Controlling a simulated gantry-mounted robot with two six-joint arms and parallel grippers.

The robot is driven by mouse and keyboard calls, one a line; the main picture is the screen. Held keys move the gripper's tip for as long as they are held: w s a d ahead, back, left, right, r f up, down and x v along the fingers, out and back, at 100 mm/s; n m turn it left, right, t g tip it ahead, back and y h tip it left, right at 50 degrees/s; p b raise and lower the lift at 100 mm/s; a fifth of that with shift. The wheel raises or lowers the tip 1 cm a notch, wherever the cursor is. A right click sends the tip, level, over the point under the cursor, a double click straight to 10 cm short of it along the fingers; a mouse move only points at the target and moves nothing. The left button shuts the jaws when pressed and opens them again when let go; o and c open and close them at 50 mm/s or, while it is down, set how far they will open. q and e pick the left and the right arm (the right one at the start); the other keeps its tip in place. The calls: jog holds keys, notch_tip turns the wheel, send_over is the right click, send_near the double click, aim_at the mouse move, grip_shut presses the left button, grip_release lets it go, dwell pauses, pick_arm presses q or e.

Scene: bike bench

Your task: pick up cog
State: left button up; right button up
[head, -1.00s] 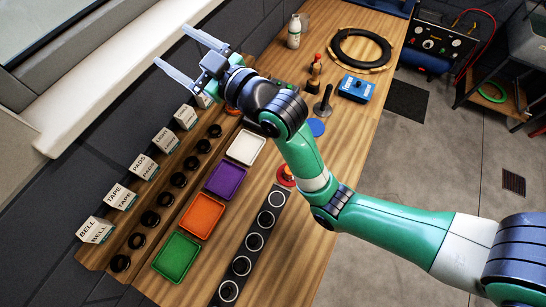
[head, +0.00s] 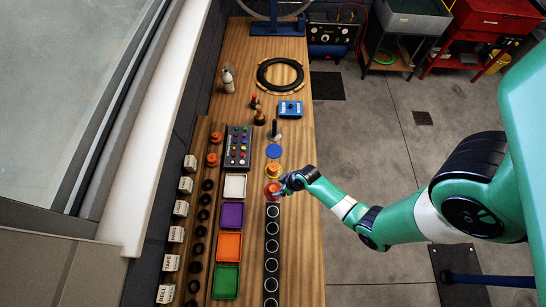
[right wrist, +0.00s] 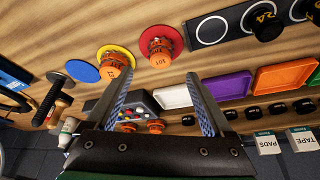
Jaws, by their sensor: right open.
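One orange cog-like piece with dark lettering stands on a red disc; it shows in the right wrist view (right wrist: 159,55), and the red disc (head: 270,190) shows in the head view. A similar orange piece (right wrist: 113,65) stands on a yellow disc (head: 273,169) beside it. My right gripper (head: 281,187) is at the red disc in the head view and partly covers it. In the right wrist view its two fingers (right wrist: 156,78) are spread wide with nothing held; the orange piece on red appears beyond the tips. My left gripper is not in view.
A dark strip with white rings (head: 271,245) runs nearby. White, purple, orange and green trays (head: 226,281) line the left side. A button panel (head: 238,147), two more orange pieces (head: 213,147), a blue disc (head: 273,151) and a blue box (head: 290,109) lie around.

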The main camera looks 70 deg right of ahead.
aim_at(274, 189)
jog(key=b+x, duration=0.5)
jog(key=x, duration=0.1)
jog(key=shift+w+f+b, duration=0.15)
jog(key=shift+f+b, duration=0.15)
jog(key=shift+f, duration=0.05)
jog(key=shift+r, duration=0.15)
grip_shut()
